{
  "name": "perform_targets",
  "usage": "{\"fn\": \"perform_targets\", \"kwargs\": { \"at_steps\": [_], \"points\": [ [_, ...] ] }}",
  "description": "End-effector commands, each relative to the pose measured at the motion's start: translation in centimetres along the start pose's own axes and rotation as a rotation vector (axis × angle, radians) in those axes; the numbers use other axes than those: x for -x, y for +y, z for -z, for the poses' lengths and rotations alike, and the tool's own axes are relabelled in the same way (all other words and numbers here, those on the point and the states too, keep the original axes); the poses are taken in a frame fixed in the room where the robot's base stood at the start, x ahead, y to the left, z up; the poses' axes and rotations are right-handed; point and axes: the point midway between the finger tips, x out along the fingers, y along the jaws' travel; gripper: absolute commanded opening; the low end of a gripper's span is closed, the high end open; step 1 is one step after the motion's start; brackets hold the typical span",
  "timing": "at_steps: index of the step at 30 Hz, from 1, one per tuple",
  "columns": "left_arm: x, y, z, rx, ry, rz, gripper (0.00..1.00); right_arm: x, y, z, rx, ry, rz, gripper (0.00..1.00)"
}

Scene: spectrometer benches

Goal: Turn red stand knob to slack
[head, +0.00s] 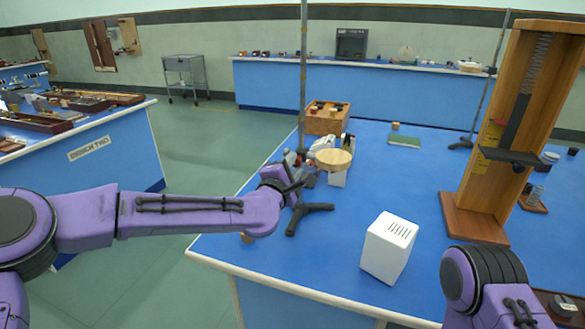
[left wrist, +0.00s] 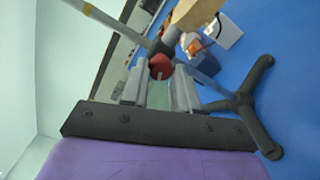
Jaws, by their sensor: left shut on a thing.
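The red knob (left wrist: 160,67) shows in the left wrist view, between the fingertips of my left gripper (left wrist: 158,84). The gripper is shut on it. In the head view my left gripper (head: 290,184) reaches the stand from the left and hides the knob. The stand has a tall grey rod (head: 303,80) and a dark tripod base (head: 309,210) on the blue bench. Its rod (left wrist: 105,18) and base (left wrist: 242,101) also show in the left wrist view. My right gripper is out of view; only part of that arm shows at lower right.
A round wooden disc (head: 333,159) is close beside the stand, with small items around it. A wooden box (head: 327,120) is behind. A white box (head: 388,248) stands at the front of the blue bench (head: 300,255). A tall wooden apparatus (head: 520,120) stands at right.

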Motion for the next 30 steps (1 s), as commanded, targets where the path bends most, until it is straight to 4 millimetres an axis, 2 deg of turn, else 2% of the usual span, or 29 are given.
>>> {"fn": "perform_targets", "kwargs": {
  "at_steps": [5, 6, 7, 8, 16, 19, 30],
  "points": [
    [0.0, 0.0, 0.0, -0.001, 0.000, 0.000, 0.00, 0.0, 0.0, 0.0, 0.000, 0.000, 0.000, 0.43],
    [0.0, 0.0, 0.0, -0.001, 0.000, 0.000, 0.39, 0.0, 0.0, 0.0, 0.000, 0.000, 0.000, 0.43],
    [0.0, 0.0, 0.0, -0.001, 0.000, 0.000, 0.49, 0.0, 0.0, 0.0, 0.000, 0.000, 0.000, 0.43],
    [0.0, 0.0, 0.0, -0.001, 0.000, 0.000, 0.54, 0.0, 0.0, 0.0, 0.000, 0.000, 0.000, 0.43],
    [0.1, 0.0, 0.0, -0.001, 0.000, 0.000, 0.54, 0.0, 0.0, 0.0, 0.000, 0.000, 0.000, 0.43],
    [0.9, -0.1, 0.0, -0.001, -0.001, 0.000, 0.54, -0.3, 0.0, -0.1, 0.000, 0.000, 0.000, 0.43],
    [9.0, -0.1, 0.0, -0.001, -0.002, -0.001, 0.54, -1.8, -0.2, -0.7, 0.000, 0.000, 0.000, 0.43]
  ]
}}
